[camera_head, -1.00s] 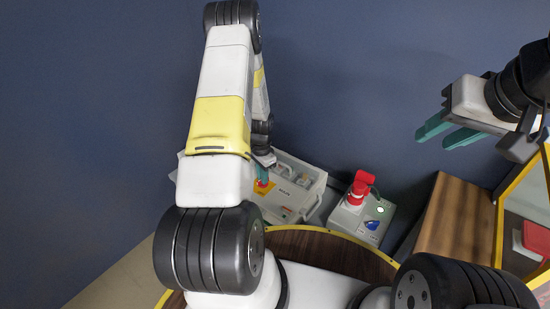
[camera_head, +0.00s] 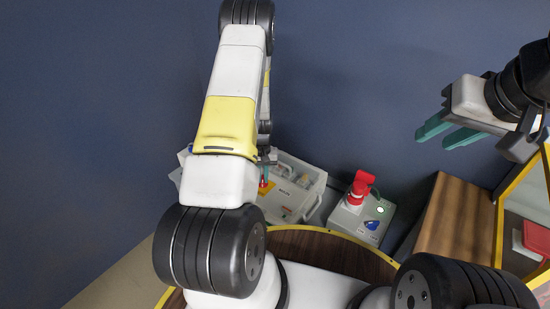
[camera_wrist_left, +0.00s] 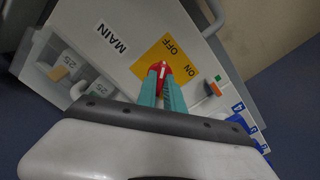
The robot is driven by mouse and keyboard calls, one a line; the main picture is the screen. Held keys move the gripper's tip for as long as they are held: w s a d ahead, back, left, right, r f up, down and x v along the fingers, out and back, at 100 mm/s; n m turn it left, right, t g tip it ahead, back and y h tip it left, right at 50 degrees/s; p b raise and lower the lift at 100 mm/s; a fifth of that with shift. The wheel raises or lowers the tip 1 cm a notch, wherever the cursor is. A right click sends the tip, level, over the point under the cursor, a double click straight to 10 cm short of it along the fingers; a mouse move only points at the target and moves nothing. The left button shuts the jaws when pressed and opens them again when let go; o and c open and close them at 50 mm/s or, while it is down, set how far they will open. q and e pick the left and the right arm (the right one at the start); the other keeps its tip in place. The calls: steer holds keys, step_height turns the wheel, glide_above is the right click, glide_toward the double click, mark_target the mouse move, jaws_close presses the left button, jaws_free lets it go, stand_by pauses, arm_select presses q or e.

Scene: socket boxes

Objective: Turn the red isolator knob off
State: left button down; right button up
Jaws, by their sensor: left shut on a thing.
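The red isolator knob (camera_wrist_left: 161,68) sits on a yellow plate (camera_wrist_left: 181,50) marked OFF and ON, on the light grey MAIN box (camera_wrist_left: 128,70). My left gripper (camera_wrist_left: 161,82) is shut on the knob, its green fingers on either side. A small white mark shows on the knob; I cannot tell exactly which label it points to. In the head view the knob (camera_head: 265,185) shows as a bit of red below the left gripper (camera_head: 264,173), and my arm hides part of the box. My right gripper (camera_head: 433,137) is open and empty, up at the right.
A grey box (camera_head: 355,222) with a red plug on top stands right of the main box. A wooden block (camera_head: 450,215) stands further right, beside a yellow-edged frame (camera_head: 500,225). An orange-and-green part (camera_wrist_left: 214,88) sits near the knob.

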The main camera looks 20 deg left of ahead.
mark_target(263, 179)
arm_select(q)
steer(key=shift+n, duration=0.8)
steer(key=c, duration=1.5)
jaws_free()
steer(key=shift+o, duration=0.2)
steer(key=shift+r, duration=3.9)
